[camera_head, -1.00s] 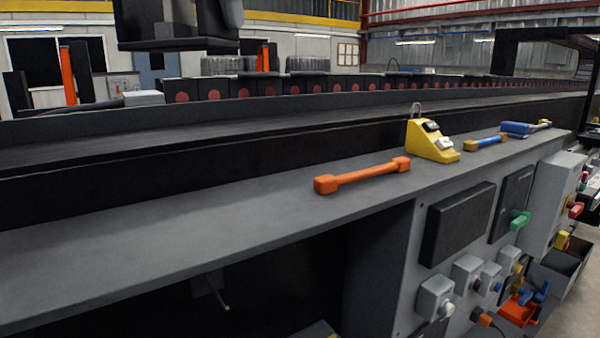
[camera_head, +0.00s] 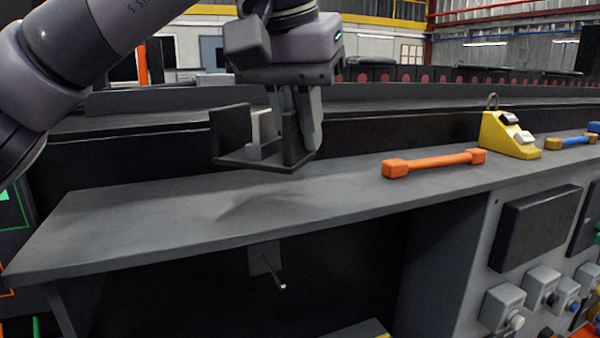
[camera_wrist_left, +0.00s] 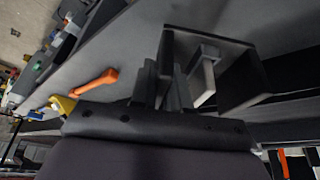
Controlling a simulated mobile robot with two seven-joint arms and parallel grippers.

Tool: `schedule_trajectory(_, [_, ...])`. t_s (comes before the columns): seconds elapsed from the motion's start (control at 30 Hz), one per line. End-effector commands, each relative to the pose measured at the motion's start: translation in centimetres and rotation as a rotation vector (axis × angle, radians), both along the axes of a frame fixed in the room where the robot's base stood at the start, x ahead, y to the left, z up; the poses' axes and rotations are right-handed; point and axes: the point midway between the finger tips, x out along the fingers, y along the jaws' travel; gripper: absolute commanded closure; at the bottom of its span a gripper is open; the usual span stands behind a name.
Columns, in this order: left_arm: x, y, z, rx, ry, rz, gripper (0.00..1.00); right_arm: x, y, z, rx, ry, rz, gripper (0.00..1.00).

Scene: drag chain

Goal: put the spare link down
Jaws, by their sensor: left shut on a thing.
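The spare link (camera_head: 230,128) is a dark, open-sided bracket with upright side plates, a flat base and a light grey block inside. It also shows in the left wrist view (camera_wrist_left: 243,82). My left gripper (camera_head: 300,140) comes down from above and is shut on one side plate of the link. It holds the link over the left part of the grey shelf (camera_head: 150,215). A soft shadow lies on the shelf below, and the link looks clear of the surface. My right gripper is not in view.
An orange bar handle (camera_head: 435,163) lies on the shelf to the right. Beyond it stand a yellow block (camera_head: 508,135) and a blue-and-yellow tool (camera_head: 570,141). A raised dark trough wall (camera_head: 400,127) runs behind the shelf. The shelf's left part is bare.

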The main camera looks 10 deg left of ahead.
Motion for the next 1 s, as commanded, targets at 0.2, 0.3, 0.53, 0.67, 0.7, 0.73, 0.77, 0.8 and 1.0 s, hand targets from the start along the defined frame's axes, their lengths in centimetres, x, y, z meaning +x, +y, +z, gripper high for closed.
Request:
schedule_trajectory(0.2, [0.0, 0.1, -2.3, 0.000, 0.001, 0.000, 1.00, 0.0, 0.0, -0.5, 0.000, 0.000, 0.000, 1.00])
schedule_trajectory(0.3, [0.0, 0.1, -3.7, 0.001, 0.000, 0.000, 1.00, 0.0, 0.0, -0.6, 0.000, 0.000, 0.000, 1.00])
schedule_trajectory(0.53, [0.0, 0.0, -4.4, 0.000, -0.002, 0.000, 1.00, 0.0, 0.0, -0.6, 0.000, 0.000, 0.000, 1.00])
schedule_trajectory(0.67, [0.0, 0.0, -4.4, 0.000, -0.002, 0.000, 1.00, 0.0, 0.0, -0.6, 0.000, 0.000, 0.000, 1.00])
schedule_trajectory(0.7, [0.0, 0.0, -4.5, 0.000, -0.001, 0.000, 1.00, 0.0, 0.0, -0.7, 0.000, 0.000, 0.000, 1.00])
schedule_trajectory(0.73, [0.0, 0.0, -4.6, 0.000, -0.001, 0.000, 1.00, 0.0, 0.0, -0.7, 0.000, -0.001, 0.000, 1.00])
schedule_trajectory(0.77, [0.0, 0.0, -4.7, 0.000, -0.001, 0.000, 1.00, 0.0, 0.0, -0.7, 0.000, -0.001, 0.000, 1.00])
schedule_trajectory(0.8, [0.0, 0.0, -4.7, 0.000, -0.001, 0.000, 0.78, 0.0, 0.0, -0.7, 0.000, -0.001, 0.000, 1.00])
schedule_trajectory(1.0, [0.0, 0.0, -4.6, 0.000, -0.001, 0.000, 0.59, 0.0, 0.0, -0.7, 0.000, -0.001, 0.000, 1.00])
